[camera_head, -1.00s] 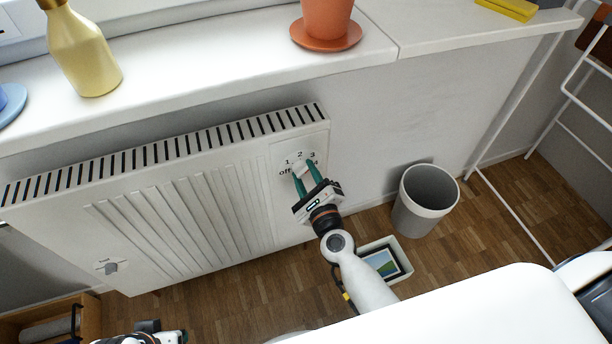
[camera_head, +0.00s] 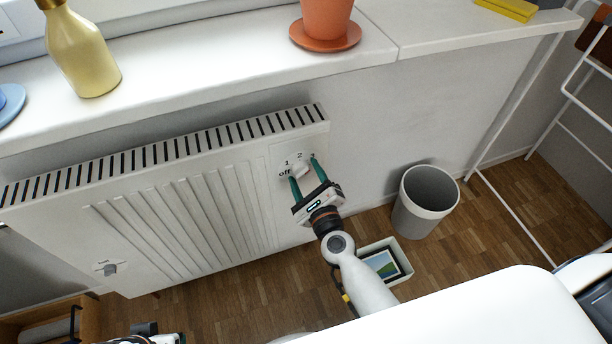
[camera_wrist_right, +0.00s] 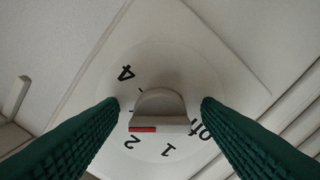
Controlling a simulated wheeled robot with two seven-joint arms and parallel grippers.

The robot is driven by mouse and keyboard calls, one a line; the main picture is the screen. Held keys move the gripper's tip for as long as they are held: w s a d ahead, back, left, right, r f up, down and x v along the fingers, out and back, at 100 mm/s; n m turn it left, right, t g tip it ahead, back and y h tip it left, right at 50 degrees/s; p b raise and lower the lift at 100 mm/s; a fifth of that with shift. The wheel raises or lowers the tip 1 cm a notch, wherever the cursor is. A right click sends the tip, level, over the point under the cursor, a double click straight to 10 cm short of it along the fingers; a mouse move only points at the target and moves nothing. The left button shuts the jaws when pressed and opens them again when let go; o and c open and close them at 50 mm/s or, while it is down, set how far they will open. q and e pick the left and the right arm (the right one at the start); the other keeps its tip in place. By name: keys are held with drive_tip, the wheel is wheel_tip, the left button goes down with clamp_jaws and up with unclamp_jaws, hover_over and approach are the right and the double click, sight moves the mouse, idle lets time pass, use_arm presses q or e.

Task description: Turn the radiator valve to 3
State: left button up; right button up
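The white radiator valve knob (camera_head: 299,170) sits on a dial at the right end of the radiator (camera_head: 235,215). In the right wrist view the knob (camera_wrist_right: 158,112) has a red mark on its front edge, close to the printed 2. The 4, 1 and off also show there; the 3 is not visible there, but it shows in the head view. My right gripper (camera_head: 303,168) is open, with its green fingers on either side of the knob and gaps between. My left gripper (camera_head: 150,336) shows only partly at the bottom edge, and its fingers cannot be made out.
A small grey knob (camera_head: 110,269) is at the radiator's lower left. The windowsill (camera_head: 215,75) above holds a gold bottle (camera_head: 85,55) and an orange pot (camera_head: 326,20). A bin (camera_head: 424,205) and a box with a picture (camera_head: 402,250) stand on the floor at right.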

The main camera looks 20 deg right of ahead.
drive_tip(key=shift+s, duration=0.1)
drive_tip(key=s+b, duration=0.1)
drive_tip(key=s, duration=1)
drive_tip(key=shift+s+d, duration=0.2)
drive_tip(key=shift+s, duration=0.2)
